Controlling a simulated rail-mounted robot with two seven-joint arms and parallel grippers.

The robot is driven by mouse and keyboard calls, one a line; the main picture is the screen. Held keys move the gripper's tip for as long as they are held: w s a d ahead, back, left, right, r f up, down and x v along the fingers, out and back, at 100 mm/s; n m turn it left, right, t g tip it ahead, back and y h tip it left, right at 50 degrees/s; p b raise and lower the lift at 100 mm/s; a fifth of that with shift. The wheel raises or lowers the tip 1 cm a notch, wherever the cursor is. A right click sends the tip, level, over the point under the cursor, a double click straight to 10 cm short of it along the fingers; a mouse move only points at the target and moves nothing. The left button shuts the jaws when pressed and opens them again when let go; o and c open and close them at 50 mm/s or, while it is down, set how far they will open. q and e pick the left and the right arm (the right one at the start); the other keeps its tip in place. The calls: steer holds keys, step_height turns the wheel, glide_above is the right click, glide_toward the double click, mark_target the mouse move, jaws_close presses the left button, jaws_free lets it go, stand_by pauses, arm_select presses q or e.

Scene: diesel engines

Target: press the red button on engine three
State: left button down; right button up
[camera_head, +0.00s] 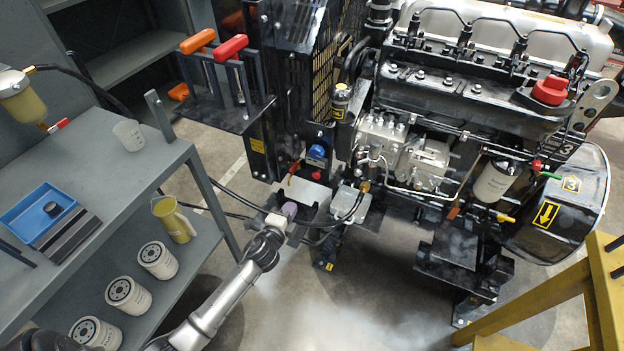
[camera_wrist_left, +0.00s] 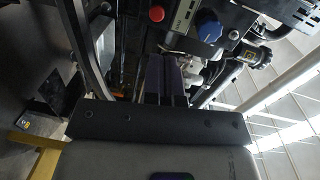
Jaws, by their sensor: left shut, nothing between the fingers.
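Engine three (camera_head: 430,140) fills the right of the head view, with "3" labels on its side. A small round red button (camera_wrist_left: 156,14) shows at the top of the left wrist view, left of a blue knob (camera_wrist_left: 209,28). My left gripper (camera_head: 289,210) is shut and empty, low in front of the engine's left end. Its fingers (camera_wrist_left: 166,78) point towards the button area and are apart from the button. My right gripper is not in view.
A large red knob (camera_head: 549,90) sits on the engine's upper right. A blue part (camera_head: 316,152) is above my gripper. A grey shelf (camera_head: 105,190) with filters stands left. A yellow frame (camera_head: 540,300) stands lower right. Hoses and a metal plate surround the gripper.

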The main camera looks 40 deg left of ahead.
arm_select(q)
steer(key=shift+w+d+r+m, duration=0.1)
steer(key=shift+d+r+m, duration=0.15)
steer(key=shift+m, duration=0.35)
steer(key=b, duration=0.6)
glide_toward(315, 174)
steer(key=x, duration=0.6)
steer(key=shift+w+a+f, duration=0.1)
steer(key=shift+w+f, duration=0.05)
steer(key=shift+w, duration=0.05)
steer(key=shift+w+a, duration=0.15)
steer(key=shift+w, duration=0.35)
